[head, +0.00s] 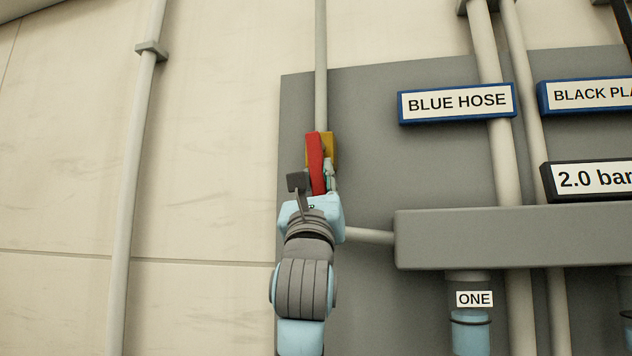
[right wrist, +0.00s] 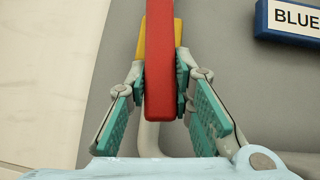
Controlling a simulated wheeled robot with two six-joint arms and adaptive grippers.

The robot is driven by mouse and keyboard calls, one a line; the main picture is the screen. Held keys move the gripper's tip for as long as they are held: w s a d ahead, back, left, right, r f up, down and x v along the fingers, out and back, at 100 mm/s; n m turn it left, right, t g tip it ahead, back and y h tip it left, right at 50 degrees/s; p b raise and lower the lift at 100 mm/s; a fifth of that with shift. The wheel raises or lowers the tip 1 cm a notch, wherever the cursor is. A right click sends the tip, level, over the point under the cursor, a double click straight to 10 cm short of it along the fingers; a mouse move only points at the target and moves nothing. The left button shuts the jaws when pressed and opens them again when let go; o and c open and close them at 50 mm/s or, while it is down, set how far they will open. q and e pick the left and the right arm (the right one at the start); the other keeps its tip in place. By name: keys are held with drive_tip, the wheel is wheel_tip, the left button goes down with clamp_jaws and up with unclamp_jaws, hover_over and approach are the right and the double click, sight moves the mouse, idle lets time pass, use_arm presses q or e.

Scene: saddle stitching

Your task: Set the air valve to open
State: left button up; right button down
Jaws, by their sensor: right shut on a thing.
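The air valve shows as a yellow body (head: 328,145) with a red lever (head: 315,160) in front of it, on the vertical pipe at the grey panel's left side. The lever stands nearly upright, roughly in line with the pipe. My right gripper (head: 318,182) comes from below and is shut on the red lever. In the right wrist view the lever (right wrist: 160,55) runs between the teal finger pads, with the yellow body (right wrist: 141,42) behind it. The arm and gripper hide the valve's lower part in the head view. My left gripper is out of view.
A grey manifold box (head: 520,237) juts out at the right, joined by a short pipe (head: 370,236). Above it are the signs BLUE HOSE (head: 457,103), BLACK PLA... (head: 590,95) and 2.0 bar (head: 592,179). The wall left of the panel is clear except for one pipe (head: 130,170).

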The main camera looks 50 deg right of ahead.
sight(318, 131)
drive_tip(key=shift+r, duration=0.1)
drive_tip(key=c, duration=1.4)
unclamp_jaws()
wheel_tip(318, 131, up, 10)
drive_tip(key=shift+f, duration=0.1)
